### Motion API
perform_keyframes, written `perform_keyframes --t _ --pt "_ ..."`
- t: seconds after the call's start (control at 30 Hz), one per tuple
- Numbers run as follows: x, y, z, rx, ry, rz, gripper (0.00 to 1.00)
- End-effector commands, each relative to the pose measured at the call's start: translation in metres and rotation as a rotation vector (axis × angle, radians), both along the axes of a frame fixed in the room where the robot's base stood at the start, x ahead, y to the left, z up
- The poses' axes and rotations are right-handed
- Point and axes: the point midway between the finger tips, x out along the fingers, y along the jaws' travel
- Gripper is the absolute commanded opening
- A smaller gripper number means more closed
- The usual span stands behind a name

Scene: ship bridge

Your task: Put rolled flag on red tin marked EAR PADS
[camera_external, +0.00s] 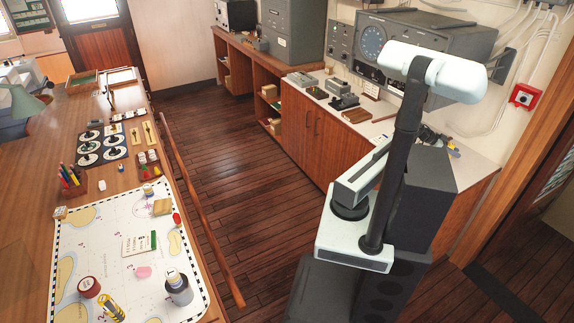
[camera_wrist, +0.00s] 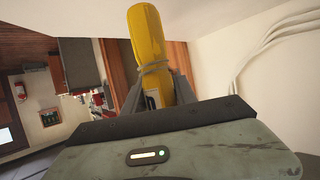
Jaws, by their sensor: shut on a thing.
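The rolled flag (camera_wrist: 148,38) is a yellow roll with a tie round it. In the wrist view it stands up between the fingers of my gripper (camera_wrist: 155,88), which is shut on it near its lower part. In the external view my arm is raised at the right, over the side counter; the gripper and the flag cannot be made out there. A round dark red tin (camera_external: 89,287) with a pale label lies on the chart at the lower left, well away from my arm. Its lettering is too small to read.
A wooden rail (camera_external: 203,215) runs along the table's edge. The floor (camera_external: 225,130) between table and counter is clear. A radar console (camera_external: 425,40) stands behind my arm.

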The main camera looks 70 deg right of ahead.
Motion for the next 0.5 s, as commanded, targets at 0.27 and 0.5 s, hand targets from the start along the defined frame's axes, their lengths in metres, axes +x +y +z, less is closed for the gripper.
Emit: perform_keyframes --t 0.27,0.5 --pt "0.0 0.0 -0.034 0.0 0.0 0.001 0.0" --pt "0.0 0.0 -0.038 0.0 0.0 0.001 0.0"
